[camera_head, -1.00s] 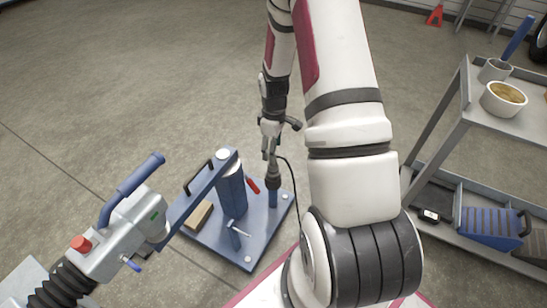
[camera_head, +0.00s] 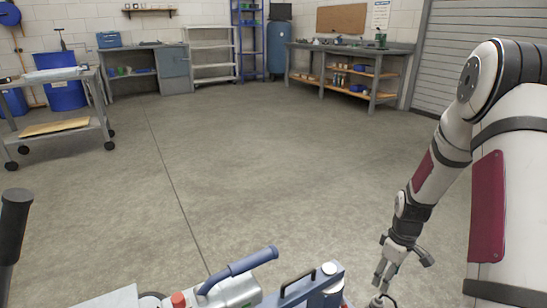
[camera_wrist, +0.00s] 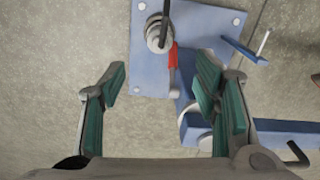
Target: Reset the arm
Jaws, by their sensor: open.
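My arm comes down at the right of the head view, with my gripper (camera_head: 383,282) at the bottom edge, its tips pointing down. In the wrist view my gripper (camera_wrist: 158,78) is open, its green-padded fingers apart with nothing held between them. A blue base plate (camera_wrist: 200,22) lies below, bearing a grey round fitting (camera_wrist: 159,34) beyond the fingertips. A red-handled tool (camera_wrist: 172,57) lies beside that fitting. A blue arm with a handle (camera_head: 305,285) shows left of my gripper in the head view; the plate is out of that view.
A grey machine head with a blue handle (camera_head: 238,262) stands at the bottom middle. A wheeled cart (camera_head: 60,125) is at the left. A workbench (camera_head: 350,68), shelves (camera_head: 212,55) and a cabinet bench (camera_head: 148,65) line the back. The middle floor is clear.

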